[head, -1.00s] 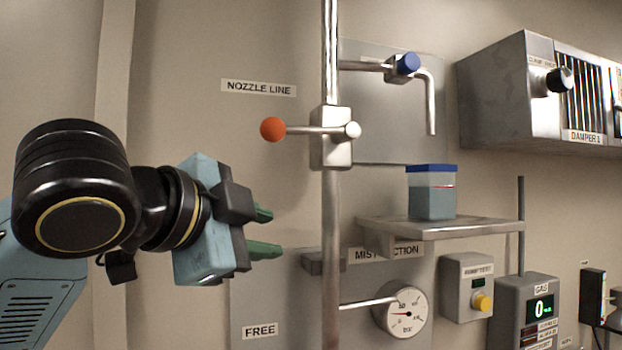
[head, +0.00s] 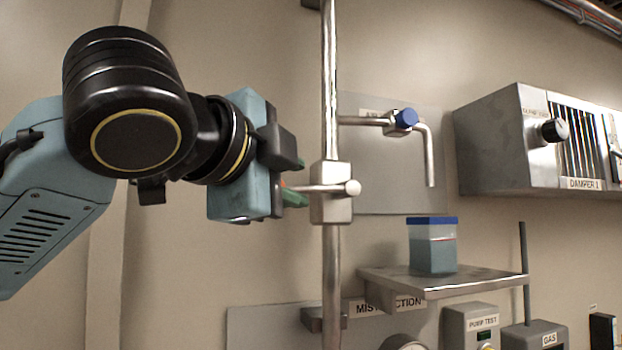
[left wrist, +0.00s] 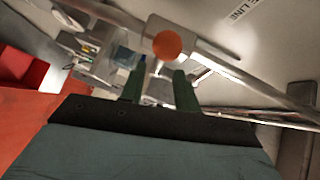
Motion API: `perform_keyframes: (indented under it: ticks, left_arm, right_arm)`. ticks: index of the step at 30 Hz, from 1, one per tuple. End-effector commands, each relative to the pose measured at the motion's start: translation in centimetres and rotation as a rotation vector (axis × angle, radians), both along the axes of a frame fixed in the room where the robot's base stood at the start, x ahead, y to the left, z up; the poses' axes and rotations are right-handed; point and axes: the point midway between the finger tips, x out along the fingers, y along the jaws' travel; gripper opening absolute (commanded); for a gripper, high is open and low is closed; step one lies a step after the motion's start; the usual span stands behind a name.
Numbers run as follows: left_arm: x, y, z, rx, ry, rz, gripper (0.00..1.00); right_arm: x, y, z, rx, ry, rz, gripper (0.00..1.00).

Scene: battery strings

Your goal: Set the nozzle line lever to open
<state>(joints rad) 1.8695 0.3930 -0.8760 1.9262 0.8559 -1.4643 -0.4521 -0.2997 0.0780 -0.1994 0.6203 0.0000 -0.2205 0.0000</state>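The nozzle line lever (head: 325,188) is a metal rod lying horizontal across the valve body (head: 331,207) on the vertical pipe (head: 330,95). Its orange ball knob (left wrist: 167,45) shows in the left wrist view, just past the fingertips and between their lines. In the head view the knob is almost wholly hidden behind my left gripper (head: 297,182). My left gripper is open, its green fingers apart on either side of the knob's end of the lever. The wrist view also shows both fingers (left wrist: 161,78) with a gap between them. I cannot tell whether they touch the knob. My right gripper is not in view.
A blue-handled tap (head: 405,119) with a bent spout is right of the pipe. A shelf (head: 445,283) below carries a blue-lidded container (head: 433,248). A damper box (head: 500,140) is at the right. The wall left of the pipe is clear. A label (left wrist: 240,14) partly shows.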

Motion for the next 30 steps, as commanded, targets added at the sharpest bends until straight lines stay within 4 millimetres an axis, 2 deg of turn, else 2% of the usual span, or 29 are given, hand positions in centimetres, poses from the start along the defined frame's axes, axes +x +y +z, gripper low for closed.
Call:
perform_keyframes:
  ticks: [3,9,21,28,30]
  left_arm:
    - [2.1,-1.1,-0.1,-0.002,0.003,0.001,0.32]
    - [4.2,-2.2,-0.4,-0.002,0.001,0.0,0.32]
    - [4.9,-2.5,-0.6,0.0,-0.001,0.0,0.32]
    - [4.8,-2.5,-0.6,-0.001,0.0,0.0,0.02]
    - [4.8,-2.5,-0.6,-0.001,0.0,0.0,0.0]
  right_arm:
    - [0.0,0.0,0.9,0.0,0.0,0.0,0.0]
    - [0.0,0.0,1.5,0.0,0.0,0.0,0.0]
    - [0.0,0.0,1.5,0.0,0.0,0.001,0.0]
    - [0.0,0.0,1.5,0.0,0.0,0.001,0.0]
    - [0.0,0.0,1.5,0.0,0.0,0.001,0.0]
